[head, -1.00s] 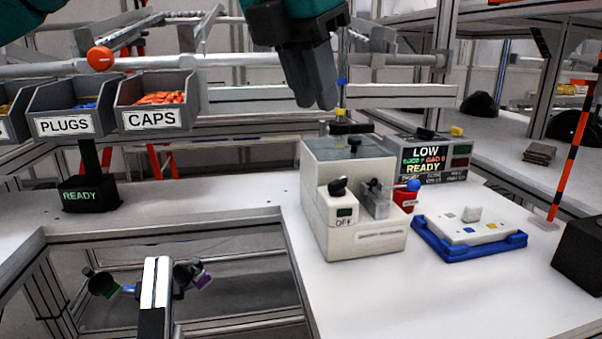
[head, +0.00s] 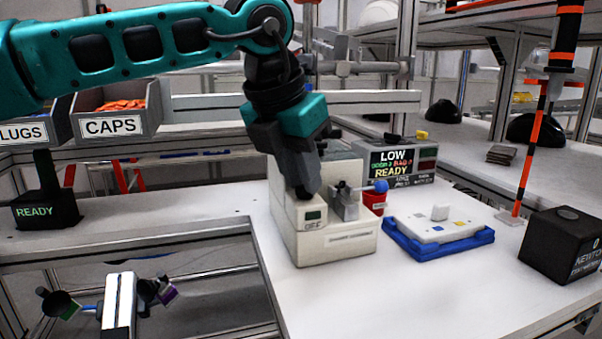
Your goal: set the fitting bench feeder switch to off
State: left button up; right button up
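The fitting bench feeder is the cream-white box (head: 340,246) on the white bench. Its front left block carries a small dark display (head: 313,216) with an OFF label (head: 313,226) below it. The dark switch knob on top of that block is hidden behind my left gripper (head: 306,190). The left gripper comes down from above, its dark fingertips at the top of the block where the knob sits. I cannot tell whether the fingers are apart or closed on the knob. My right gripper is out of view.
A blue-headed lever (head: 380,186) and a red part (head: 374,201) are just right of the switch block. A blue tray (head: 400,238) holds a white plate. A status screen (head: 391,163) reads LOW and READY. A black box (head: 562,245) stands at the right. The front right bench top is clear.

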pick_arm(q)
grip_shut()
